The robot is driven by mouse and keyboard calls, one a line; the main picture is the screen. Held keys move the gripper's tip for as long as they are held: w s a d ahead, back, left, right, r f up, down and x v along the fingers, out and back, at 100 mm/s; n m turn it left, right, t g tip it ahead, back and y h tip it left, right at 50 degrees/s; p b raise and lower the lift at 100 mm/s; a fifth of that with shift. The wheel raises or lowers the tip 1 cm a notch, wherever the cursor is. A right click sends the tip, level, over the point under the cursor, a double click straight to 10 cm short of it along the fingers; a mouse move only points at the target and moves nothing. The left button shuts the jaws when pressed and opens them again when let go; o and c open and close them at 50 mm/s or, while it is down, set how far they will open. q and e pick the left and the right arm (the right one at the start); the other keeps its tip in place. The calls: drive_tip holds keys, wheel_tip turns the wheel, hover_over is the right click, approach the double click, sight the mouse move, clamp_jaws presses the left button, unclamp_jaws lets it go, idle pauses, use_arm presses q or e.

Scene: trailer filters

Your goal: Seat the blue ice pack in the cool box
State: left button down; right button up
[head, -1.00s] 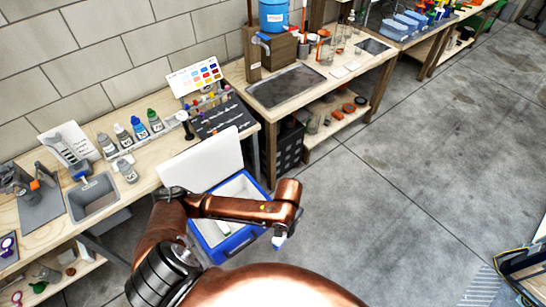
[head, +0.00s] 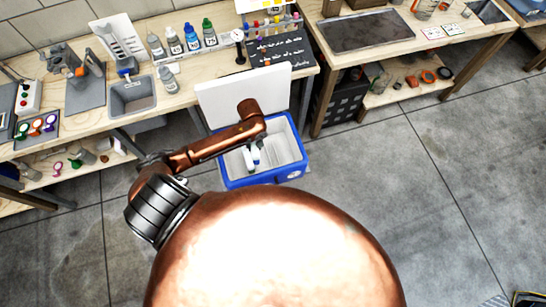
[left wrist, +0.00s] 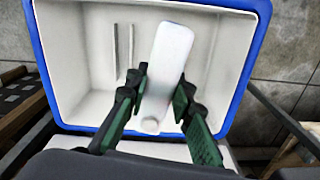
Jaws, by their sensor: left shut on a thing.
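The cool box (head: 262,181) is blue outside and white inside. It stands on the floor by the workbench with its white lid (head: 215,104) open. My left gripper (head: 253,154) is over the box's interior, partly hidden by my copper arm. I cannot tell whether the pack touches the box.
The workbench (head: 185,98) behind the box carries bottles (head: 191,38), a grey basin (head: 133,97) and tools. A second bench (head: 400,50) stands to the right, with a black crate (head: 343,103) near its left end. The floor (head: 400,200) right of the box is clear.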

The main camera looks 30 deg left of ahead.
use_arm(q)
drive_tip(key=s+a+f+n, duration=0.2)
drive_tip(key=a+f, duration=0.2)
drive_tip(key=b, duration=0.7)
hover_over(272, 156)
wheel_tip(272, 156, down, 14)
drive_tip(key=shift+r, duration=0.2)
use_arm(e)
wheel_tip(272, 156, down, 7)
drive_tip(key=shift+d, duration=0.1)
use_arm(q)
drive_tip(key=shift+d, duration=0.1)
drive_tip(key=c, duration=1.7)
unclamp_jaws()
drive_tip(key=shift+s+f, duration=0.1)
drive_tip(key=shift+f, duration=0.1)
